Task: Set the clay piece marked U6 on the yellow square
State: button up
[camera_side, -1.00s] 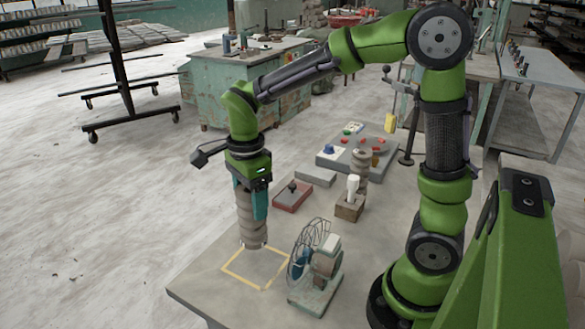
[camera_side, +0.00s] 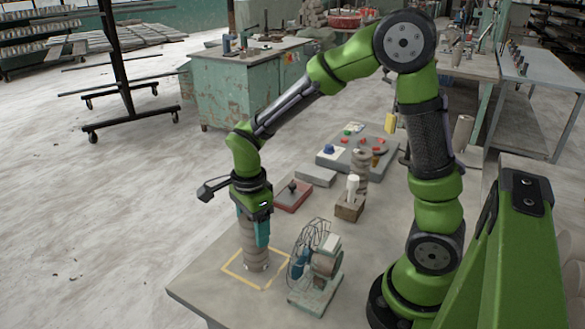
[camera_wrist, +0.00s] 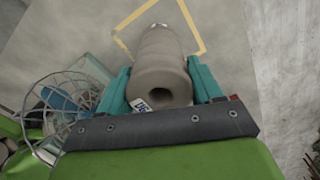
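The clay piece (camera_side: 252,248) is a ribbed grey-brown hollow cylinder, upright in my gripper (camera_side: 257,224). The wrist view shows the clay piece (camera_wrist: 160,52) between the two teal fingers of my gripper (camera_wrist: 160,82), with a finger against each side. A small tag on its near end is partly hidden and too small to read surely. The yellow square (camera_side: 236,277) is an outline on the table's front left. The clay's lower end is inside the outline, near its middle, on or very close to the tabletop. The outline also shows in the wrist view (camera_wrist: 190,25).
A caged fan (camera_side: 318,270) stands close to the right of the square. The table's front left is clear.

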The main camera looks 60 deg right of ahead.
jog(key=o, duration=0.4)
notch_tip(320, 180, up, 12)
jog(key=s+r+n+t+y, duration=0.2)
jog(key=s+n+t, duration=0.5)
jog(key=n, duration=1.1)
jog(key=s+r, duration=0.1)
jog(key=s, duration=0.3)
jog(key=shift+r, duration=0.3)
jog(key=shift+d, duration=0.1)
